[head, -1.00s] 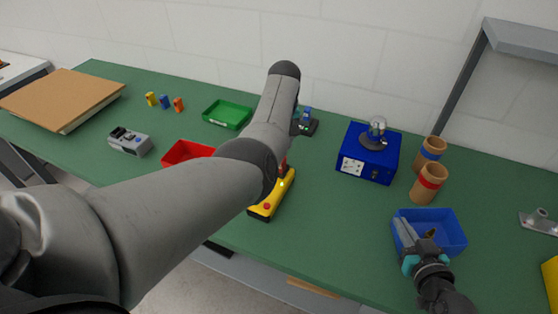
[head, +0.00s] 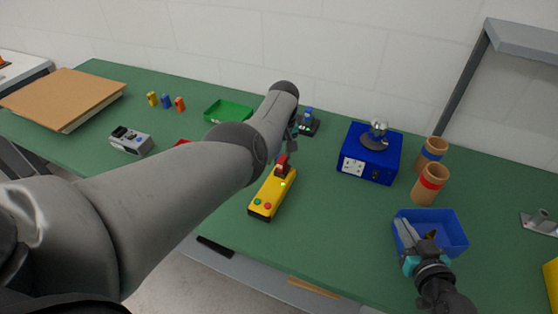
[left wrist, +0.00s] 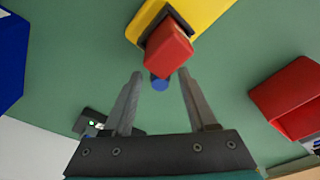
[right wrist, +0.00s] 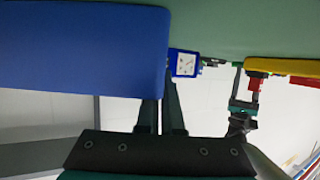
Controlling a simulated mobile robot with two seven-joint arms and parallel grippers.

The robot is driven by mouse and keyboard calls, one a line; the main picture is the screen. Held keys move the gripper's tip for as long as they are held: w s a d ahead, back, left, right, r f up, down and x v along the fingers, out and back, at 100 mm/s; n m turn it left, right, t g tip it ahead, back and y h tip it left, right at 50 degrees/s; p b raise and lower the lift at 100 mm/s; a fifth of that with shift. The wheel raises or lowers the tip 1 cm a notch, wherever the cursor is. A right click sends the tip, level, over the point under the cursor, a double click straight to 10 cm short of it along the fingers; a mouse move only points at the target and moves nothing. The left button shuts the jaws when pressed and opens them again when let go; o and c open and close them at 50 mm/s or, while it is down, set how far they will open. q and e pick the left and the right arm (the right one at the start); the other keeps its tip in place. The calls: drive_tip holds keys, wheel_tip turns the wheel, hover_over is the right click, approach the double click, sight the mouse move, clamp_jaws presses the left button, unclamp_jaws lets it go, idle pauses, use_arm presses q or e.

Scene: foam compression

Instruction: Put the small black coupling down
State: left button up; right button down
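I cannot pick out the small black coupling in any view. My left gripper (left wrist: 160,75) is open in the left wrist view, with nothing seen held between its fingers. It is above the red-topped end of the yellow control box (head: 268,196), whose red block (left wrist: 168,48) lies just beyond the fingertips. A small blue round piece (left wrist: 160,84) shows below that block. My right gripper (head: 405,234) is at the blue bin (head: 455,226). In the right wrist view its fingers (right wrist: 161,108) are close together; their tips are partly hidden by a blue surface, and nothing held is visible.
A green tray (head: 226,110), a small black device (head: 308,124) and a blue box (head: 366,165) with a metal dome stand along the back. Two brown cylinders (head: 430,184) stand right of the box. A red tray (left wrist: 290,100) lies near the left gripper.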

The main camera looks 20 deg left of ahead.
use_arm(q)
clamp_jaws()
drive_tip(key=shift+r, duration=0.1)
idle(0.5)
